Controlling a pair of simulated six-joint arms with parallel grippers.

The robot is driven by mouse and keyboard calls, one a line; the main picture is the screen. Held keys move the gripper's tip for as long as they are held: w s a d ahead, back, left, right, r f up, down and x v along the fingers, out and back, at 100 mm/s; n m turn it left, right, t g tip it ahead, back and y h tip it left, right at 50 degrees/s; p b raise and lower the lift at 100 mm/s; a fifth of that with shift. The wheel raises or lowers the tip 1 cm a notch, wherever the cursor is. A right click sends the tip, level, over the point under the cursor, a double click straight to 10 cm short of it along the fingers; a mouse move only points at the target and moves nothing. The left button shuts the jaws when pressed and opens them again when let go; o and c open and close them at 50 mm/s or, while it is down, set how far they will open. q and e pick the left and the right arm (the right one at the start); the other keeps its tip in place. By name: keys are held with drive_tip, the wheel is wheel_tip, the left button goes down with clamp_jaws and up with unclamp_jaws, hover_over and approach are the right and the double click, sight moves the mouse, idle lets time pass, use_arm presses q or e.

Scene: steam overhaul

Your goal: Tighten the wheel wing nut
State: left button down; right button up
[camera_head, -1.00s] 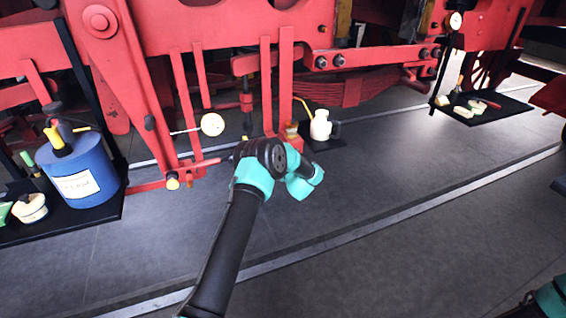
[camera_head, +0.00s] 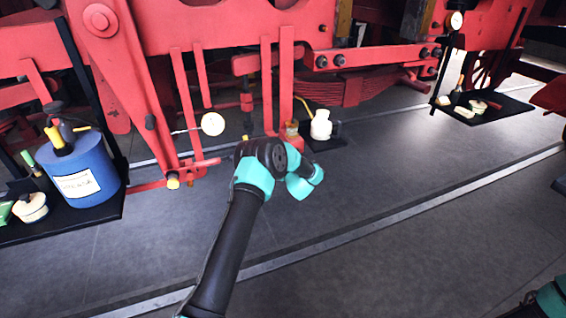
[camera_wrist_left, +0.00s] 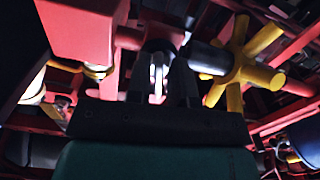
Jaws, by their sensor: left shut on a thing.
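In the left wrist view, the two dark fingers of my left gripper (camera_wrist_left: 160,88) reach up to a small pale metal piece (camera_wrist_left: 157,76) below a red part. The fingers are shut on this piece, which looks like the wing nut; its wings are mostly hidden between them. In the head view, my teal and black left wrist hides the fingers and the nut, in front of the red frame (camera_head: 285,85). My right gripper is not in view; only a teal part of that arm shows at the bottom right corner.
A yellow spoked handwheel (camera_wrist_left: 243,70) is close right of the fingers. A blue canister (camera_head: 78,175) stands on a dark mat at left. A white oil can (camera_head: 320,126) stands behind my wrist. Another mat with tools (camera_head: 485,107) lies at right. The grey floor between is clear.

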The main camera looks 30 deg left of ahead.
use_arm(q)
drive_tip(key=shift+r, duration=0.1)
idle(0.3)
drive_tip(key=c, duration=1.2)
unclamp_jaws()
drive_tip(key=shift+c, duration=0.2)
drive_tip(key=shift+d, duration=0.1)
drive_tip(key=v, duration=1.7)
drive_tip(key=shift+s, duration=0.15)
